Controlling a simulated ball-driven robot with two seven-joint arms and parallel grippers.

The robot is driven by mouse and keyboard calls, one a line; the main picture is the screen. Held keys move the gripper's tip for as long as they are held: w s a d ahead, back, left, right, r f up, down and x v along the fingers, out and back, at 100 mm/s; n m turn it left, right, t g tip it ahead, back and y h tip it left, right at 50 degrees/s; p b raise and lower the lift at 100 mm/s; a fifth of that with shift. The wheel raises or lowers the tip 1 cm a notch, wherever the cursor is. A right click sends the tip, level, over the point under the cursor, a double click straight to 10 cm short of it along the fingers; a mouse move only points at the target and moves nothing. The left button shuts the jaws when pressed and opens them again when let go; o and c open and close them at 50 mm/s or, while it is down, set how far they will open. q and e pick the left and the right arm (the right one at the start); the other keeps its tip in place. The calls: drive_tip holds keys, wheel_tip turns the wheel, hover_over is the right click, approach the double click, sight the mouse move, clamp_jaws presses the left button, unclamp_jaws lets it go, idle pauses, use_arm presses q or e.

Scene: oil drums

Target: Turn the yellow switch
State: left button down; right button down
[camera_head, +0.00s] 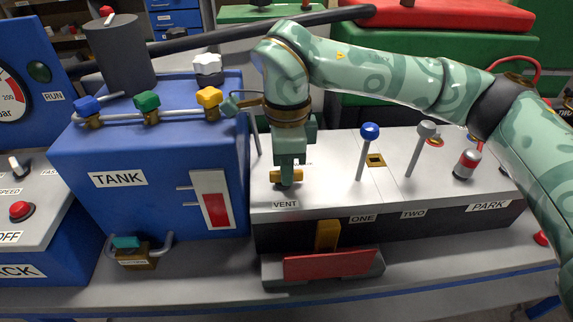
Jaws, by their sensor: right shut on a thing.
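The yellow switch (296,175) sits on the grey top of the control box (330,190), just behind the VENT label. It is a small bar lying roughly left to right. My right gripper (286,178) points down over it, shut on the switch, and its fingers hide the switch's middle. My right arm comes in from the right, above the box. My left gripper is not in view.
Left stands the blue TANK box (110,215) with blue, green and yellow (209,97) valve knobs. Right of my gripper, a blue-topped lever (369,133) and a grey-topped lever (425,130) stand upright. A red-faced pedal (330,265) lies in front.

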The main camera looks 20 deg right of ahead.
drive_tip(key=shift+r+p, duration=0.2)
drive_tip(key=shift+p, duration=0.25)
drive_tip(key=shift+s+r+m+p, duration=0.15)
drive_tip(key=shift+r+m+p, duration=0.05)
drive_tip(key=shift+m+p, duration=0.65)
drive_tip(key=m+p, duration=0.8)
drive_tip(key=p, duration=0.1)
drive_tip(key=m+p, duration=0.4)
drive_tip(key=p, duration=0.1)
drive_tip(key=shift+a, duration=0.3)
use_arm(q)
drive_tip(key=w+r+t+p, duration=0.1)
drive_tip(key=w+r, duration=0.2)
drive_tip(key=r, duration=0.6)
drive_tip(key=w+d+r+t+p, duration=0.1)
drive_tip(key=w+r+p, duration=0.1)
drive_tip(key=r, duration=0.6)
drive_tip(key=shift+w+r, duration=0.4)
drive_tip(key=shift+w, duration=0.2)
use_arm(e)
drive_tip(key=shift+a+f+m, duration=0.1)
drive_tip(key=shift+f+m, duration=0.05)
drive_tip(key=shift+m, duration=0.9)
drive_tip(key=shift+f+m, duration=0.1)
drive_tip(key=shift+m, duration=0.9)
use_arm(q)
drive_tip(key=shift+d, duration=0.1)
